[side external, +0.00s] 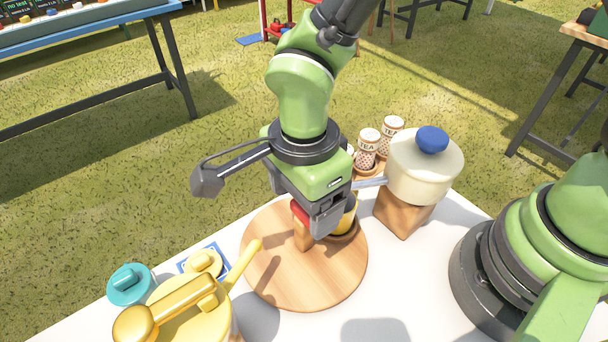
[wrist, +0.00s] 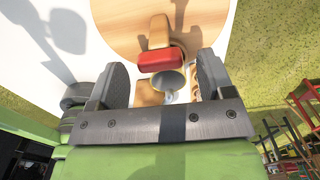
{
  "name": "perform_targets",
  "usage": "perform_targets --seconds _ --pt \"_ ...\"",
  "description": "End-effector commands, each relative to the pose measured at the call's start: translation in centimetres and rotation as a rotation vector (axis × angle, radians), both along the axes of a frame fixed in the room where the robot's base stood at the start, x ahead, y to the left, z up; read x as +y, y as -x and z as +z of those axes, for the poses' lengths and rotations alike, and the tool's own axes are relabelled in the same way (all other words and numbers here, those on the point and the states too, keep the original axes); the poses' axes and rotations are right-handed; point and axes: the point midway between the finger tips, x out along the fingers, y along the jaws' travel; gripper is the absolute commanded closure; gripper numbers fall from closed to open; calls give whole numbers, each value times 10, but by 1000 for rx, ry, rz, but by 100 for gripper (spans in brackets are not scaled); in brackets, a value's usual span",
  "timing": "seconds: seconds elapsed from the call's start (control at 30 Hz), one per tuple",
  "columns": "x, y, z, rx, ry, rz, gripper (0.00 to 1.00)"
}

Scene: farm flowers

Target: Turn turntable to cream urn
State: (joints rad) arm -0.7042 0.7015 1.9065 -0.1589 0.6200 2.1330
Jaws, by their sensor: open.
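The turntable (side external: 300,275) is a round wooden disc on the white table, also at the top of the wrist view (wrist: 115,22). A wooden handle with a red end (side external: 299,213) rises from it; the red end shows in the wrist view (wrist: 161,58). A yellow cup (side external: 349,218) sits at its back right side, partly hidden by my gripper. The cream urn (side external: 425,170), with a blue knob, stands on a wooden block to the right. My gripper (side external: 314,214) is open and points down above the disc. In the wrist view, the red end lies between its fingers, apart from both.
Tea shakers (side external: 368,150) stand behind the disc, near the cream urn. A yellow urn (side external: 190,315) with a raised handle and a teal-lidded container (side external: 130,285) stand at the left front. White table (side external: 395,285) is bare right of the disc.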

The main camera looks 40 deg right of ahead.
Motion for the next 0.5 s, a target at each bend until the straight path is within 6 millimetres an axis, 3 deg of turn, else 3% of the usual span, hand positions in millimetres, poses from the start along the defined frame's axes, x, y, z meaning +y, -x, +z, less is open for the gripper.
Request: perform_targets --seconds 0.3,0.5 --pt "1 -1 61 -7 -6 -1 26" --pt "0 -1 87 -3 -3 -2 26"
